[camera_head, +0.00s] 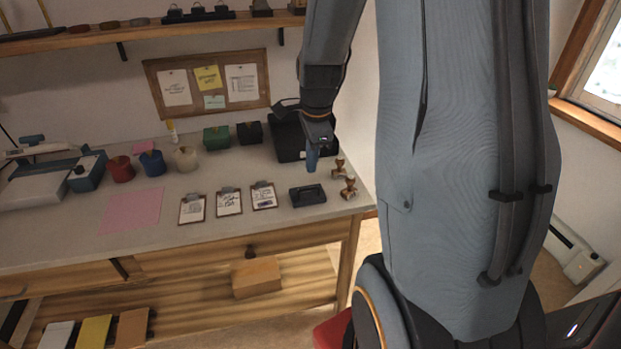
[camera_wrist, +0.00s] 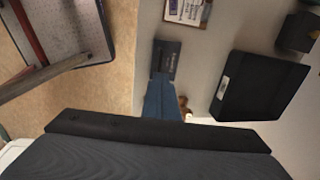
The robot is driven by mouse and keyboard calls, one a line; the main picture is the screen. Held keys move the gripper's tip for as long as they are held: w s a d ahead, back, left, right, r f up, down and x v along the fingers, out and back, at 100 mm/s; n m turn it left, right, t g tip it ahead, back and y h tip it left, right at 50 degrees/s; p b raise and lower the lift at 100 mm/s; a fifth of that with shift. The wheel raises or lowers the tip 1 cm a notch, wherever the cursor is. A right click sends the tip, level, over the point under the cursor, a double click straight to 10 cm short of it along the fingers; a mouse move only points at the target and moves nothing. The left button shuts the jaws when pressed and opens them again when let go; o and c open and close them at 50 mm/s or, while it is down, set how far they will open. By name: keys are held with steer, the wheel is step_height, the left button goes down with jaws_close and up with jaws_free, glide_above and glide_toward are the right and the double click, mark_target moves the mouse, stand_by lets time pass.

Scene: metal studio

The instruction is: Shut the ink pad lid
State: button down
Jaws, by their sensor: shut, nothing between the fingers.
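The ink pad (camera_head: 307,196) is a small dark flat case near the front right of the bench top. It also shows in the wrist view (camera_wrist: 167,56), just beyond the fingertips, with faint pale marks on its top. It looks flat and I see no lid standing up, but I cannot tell whether the lid is fully closed. My gripper (camera_head: 312,165) has blue fingers, shut and empty, pointing down above the bench just behind the pad. In the wrist view the fingers (camera_wrist: 164,82) overlap the pad's near edge; contact cannot be told.
Two wooden stamps (camera_head: 345,180) stand right of the pad, close to my fingers. Three clipboards (camera_head: 228,202) lie to its left. A large black box (camera_head: 285,140) stands behind. The bench's front edge is close to the pad.

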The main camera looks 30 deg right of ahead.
steer(key=p, duration=0.1)
glide_above(309, 198)
steer(key=shift+s+f, duration=0.1)
steer(key=shift+f, duration=3.45)
steer(key=shift+s+f, duration=0.35)
steer(key=shift+f, duration=0.3)
steer(key=shift+a, duration=0.1)
steer(key=shift+r+p, duration=0.1)
steer(key=shift+p, duration=0.2)
steer(key=shift+w+r+p, duration=0.1)
steer(key=shift+r+p, duration=0.6)
steer(key=shift+r, duration=0.05)
steer(key=shift+r+p, duration=0.55)
steer(key=shift+r, duration=0.05)
step_height(309, 198, up, 12)
steer(key=s, duration=0.2)
steer(key=shift+s+a, duration=0.15)
steer(key=shift+s, duration=0.25)
